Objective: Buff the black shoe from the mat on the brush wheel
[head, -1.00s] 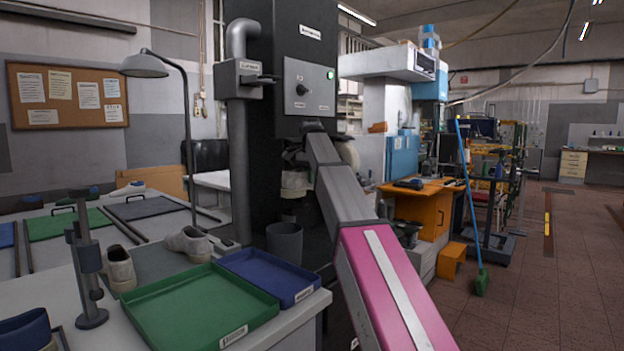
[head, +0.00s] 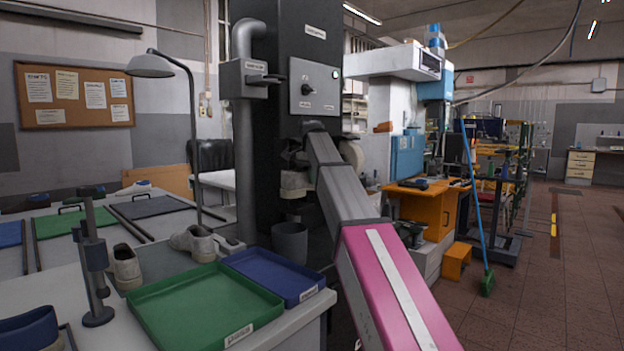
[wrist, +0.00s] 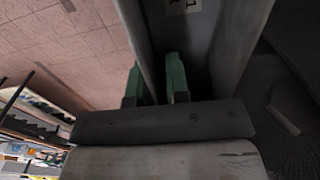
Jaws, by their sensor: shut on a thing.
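The buffing machine (head: 272,60) is a tall dark cabinet. A pale wheel (head: 296,184) shows low on its front, and another pale wheel (head: 353,154) shows right of my arm. My gripper (head: 293,158) is at the machine, small and dark, just above the left wheel. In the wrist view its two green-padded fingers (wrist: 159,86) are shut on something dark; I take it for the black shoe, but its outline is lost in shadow. I cannot tell whether it touches a wheel. A dark grey mat (head: 150,207) on the left table is bare.
Green (head: 200,318) and blue (head: 275,275) trays lie on the near bench beside a dark post stand (head: 95,265). Pale shoes (head: 196,243) stand behind them. A grey bin (head: 290,241) is below the wheel. Open floor (head: 560,290) lies right.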

